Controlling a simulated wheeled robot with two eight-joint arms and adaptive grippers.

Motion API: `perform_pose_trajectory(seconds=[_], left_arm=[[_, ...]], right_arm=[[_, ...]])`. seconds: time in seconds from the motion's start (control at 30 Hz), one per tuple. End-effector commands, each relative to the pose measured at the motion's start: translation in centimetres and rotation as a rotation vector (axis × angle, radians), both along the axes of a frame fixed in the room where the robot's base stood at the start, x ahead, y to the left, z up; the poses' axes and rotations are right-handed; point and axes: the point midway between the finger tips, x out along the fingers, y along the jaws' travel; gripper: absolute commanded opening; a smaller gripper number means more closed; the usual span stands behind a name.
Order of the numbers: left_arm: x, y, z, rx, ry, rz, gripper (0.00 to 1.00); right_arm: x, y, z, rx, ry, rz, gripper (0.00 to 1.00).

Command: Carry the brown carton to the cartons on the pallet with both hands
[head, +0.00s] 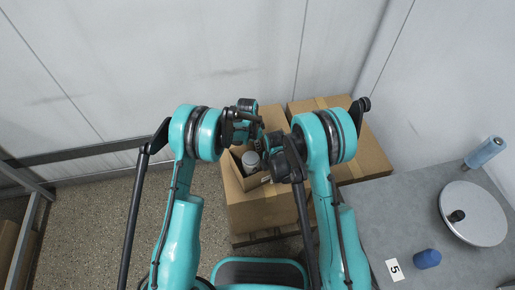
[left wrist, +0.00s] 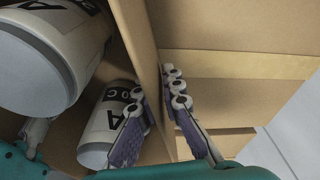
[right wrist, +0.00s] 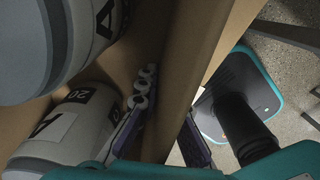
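The brown carton (head: 235,168) is open-topped and holds light grey cans with dark lettering (head: 251,161). In the head view it is over the closed cartons (head: 262,209) of the pallet stack; whether it rests on them I cannot tell. My left gripper (head: 257,137) is at its far side; in the left wrist view its fingers (left wrist: 158,100) straddle a carton wall (left wrist: 143,45), one inside and one outside. My right gripper (head: 280,167) is at its near right side; its fingers (right wrist: 165,112) pinch another wall (right wrist: 192,75). The arms hide part of the carton.
Another taped carton (head: 366,158) stands at the right of the stack. A grey table (head: 370,215) at the right holds a round disc (head: 474,213), a blue object (head: 427,259) and a teal roller (head: 485,152). Walls close off the back. Speckled floor (head: 90,225) is open at left.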

Motion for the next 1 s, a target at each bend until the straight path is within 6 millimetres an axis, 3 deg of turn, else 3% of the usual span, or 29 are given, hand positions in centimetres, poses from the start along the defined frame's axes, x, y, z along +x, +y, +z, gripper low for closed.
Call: perform_pose_trajectory(seconds=[0.47,0.8,1.0], left_arm=[[-0.1,0.1,1.1,-0.001,0.002,0.000,0.26],[-0.6,1.0,7.9,-0.001,0.002,0.001,0.26],[-0.9,1.4,11.0,-0.001,0.002,0.001,0.26]], right_arm=[[0.1,0.0,0.2,0.001,-0.003,0.000,0.26],[0.1,0.0,0.2,0.001,-0.003,0.000,0.26],[0.1,0.0,0.2,0.001,-0.003,0.000,0.26]])
